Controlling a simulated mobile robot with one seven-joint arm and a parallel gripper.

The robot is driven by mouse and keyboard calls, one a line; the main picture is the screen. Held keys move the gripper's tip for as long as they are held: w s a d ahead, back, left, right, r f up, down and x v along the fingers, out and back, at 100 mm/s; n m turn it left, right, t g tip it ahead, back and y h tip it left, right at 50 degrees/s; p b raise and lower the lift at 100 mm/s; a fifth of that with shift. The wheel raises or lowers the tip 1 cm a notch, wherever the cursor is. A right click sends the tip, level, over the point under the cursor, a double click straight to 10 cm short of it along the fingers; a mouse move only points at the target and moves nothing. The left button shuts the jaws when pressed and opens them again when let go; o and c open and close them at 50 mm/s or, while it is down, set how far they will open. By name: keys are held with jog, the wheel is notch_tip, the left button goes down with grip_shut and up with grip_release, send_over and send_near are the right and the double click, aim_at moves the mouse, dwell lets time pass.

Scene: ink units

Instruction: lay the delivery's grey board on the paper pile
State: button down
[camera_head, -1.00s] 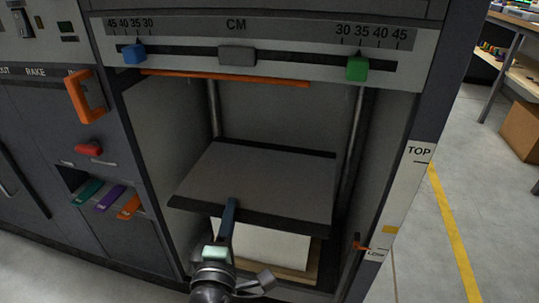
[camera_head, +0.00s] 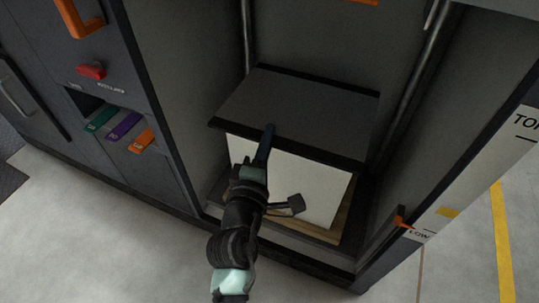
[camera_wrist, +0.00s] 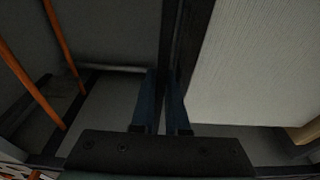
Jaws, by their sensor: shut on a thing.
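The grey board (camera_head: 300,100), with dark edges, lies about level inside the open bay, over the paper pile. My gripper (camera_head: 267,142) is shut on the middle of its front edge. In the wrist view the board's dark edge (camera_wrist: 184,40) runs between the two fingers (camera_wrist: 164,105). The white paper pile (camera_head: 300,178) shows its front face just below the board; it also fills the right of the wrist view (camera_wrist: 255,65). The pile's top is hidden by the board. I cannot tell whether the board touches it.
The pile stands on a wooden base (camera_head: 342,222) in the bay. Metal rods (camera_head: 412,85) and bay walls stand close on both sides. An orange pointer (camera_head: 402,221) is at the right post. Left are a red button (camera_head: 90,70) and coloured tabs (camera_head: 122,125). The floor in front is clear.

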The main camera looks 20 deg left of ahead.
jog(key=shift+f+b, duration=1.3)
jog(key=shift+f, duration=0.5)
jog(key=shift+f, duration=0.25)
jog(key=c, duration=0.9)
grip_release()
jog(key=shift+r, duration=0.1)
jog(key=shift+r, duration=0.1)
jog(key=s, duration=0.4)
jog(key=s+d, duration=0.1)
jog(key=s, duration=0.3)
jog(key=s+p, duration=0.1)
jog(key=s, duration=0.2)
jog(key=shift+s+d, duration=0.35)
jog(key=shift+s, duration=0.05)
